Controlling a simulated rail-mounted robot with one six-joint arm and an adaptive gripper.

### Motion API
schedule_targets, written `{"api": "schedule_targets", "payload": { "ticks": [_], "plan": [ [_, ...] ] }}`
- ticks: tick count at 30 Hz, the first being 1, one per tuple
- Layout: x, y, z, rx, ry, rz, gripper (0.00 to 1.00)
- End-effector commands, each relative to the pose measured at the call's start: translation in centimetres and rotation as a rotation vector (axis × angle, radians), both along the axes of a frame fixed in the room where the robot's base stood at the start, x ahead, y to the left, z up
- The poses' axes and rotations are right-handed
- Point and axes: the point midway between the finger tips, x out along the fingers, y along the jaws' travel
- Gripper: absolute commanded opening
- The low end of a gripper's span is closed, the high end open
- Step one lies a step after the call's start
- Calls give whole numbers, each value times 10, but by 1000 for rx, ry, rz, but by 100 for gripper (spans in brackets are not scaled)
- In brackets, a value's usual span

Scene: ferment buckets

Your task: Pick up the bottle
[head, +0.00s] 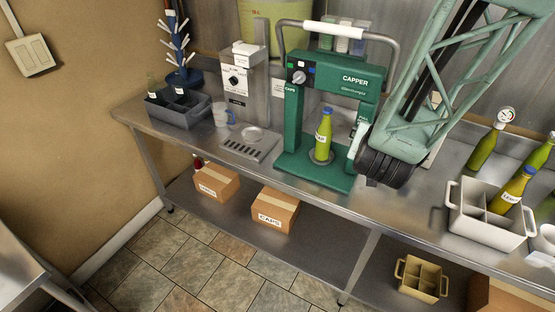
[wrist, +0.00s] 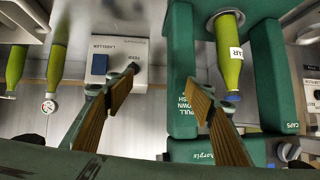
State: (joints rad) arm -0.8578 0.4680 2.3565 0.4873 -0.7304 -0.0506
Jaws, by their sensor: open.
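A yellow-green bottle (head: 323,140) with a white label stands upright on the round plate of the green capper (head: 292,125). In the wrist view the bottle (wrist: 228,35) appears upside down, beyond and to the right of my right-hand finger. My gripper (wrist: 163,88) is open, with nothing between its two brown-padded fingers. The bottle is outside the gap between them and is not touched. In the head view my arm comes down to the right of the capper, and the fingers cannot be made out there.
A dark crate (head: 178,112), a blue bottle tree (head: 184,76) and a dispenser (head: 243,80) stand at left. Boxes (head: 275,210) lie on the lower shelf.

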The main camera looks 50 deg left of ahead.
Motion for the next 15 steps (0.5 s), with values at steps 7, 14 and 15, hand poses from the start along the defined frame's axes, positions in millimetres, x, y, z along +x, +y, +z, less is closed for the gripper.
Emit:
{"api": "schedule_targets", "payload": {
  "ticks": [7,14,15],
  "plan": [
    [-27,43,-19,-5,-45,40,49],
    [-56,81,-36,-10,-99,75,49],
    [-61,88,-38,-10,-110,80,49]
  ]
}}
